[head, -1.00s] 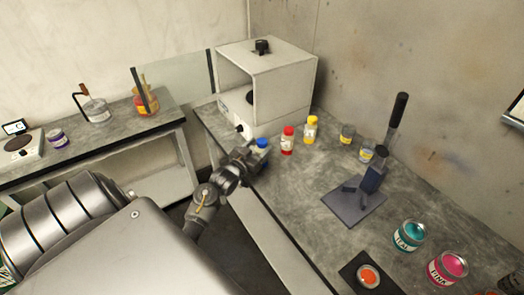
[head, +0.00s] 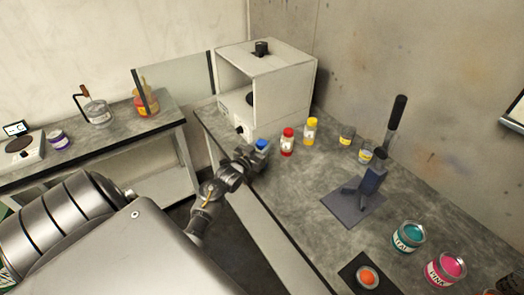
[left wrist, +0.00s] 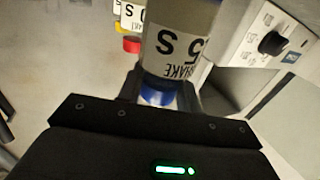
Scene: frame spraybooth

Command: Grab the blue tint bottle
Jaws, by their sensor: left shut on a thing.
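The blue tint bottle (head: 261,146) is at the near edge of the right bench, in front of the white booth box. Only its blue cap and a little of its body show past the gripper in the head view. My left gripper (head: 250,158) is shut on it. In the left wrist view the bottle (left wrist: 180,45), with a white label and blue cap, is between the fingers (left wrist: 160,92). I cannot tell whether its base touches the bench. My right gripper is not in view.
Red (head: 287,142) and yellow (head: 310,131) bottles stand just right of the blue one. The white booth box (head: 285,90) is behind. A lever press (head: 368,188), a teal can (head: 408,237) and a pink can (head: 445,268) stand farther right.

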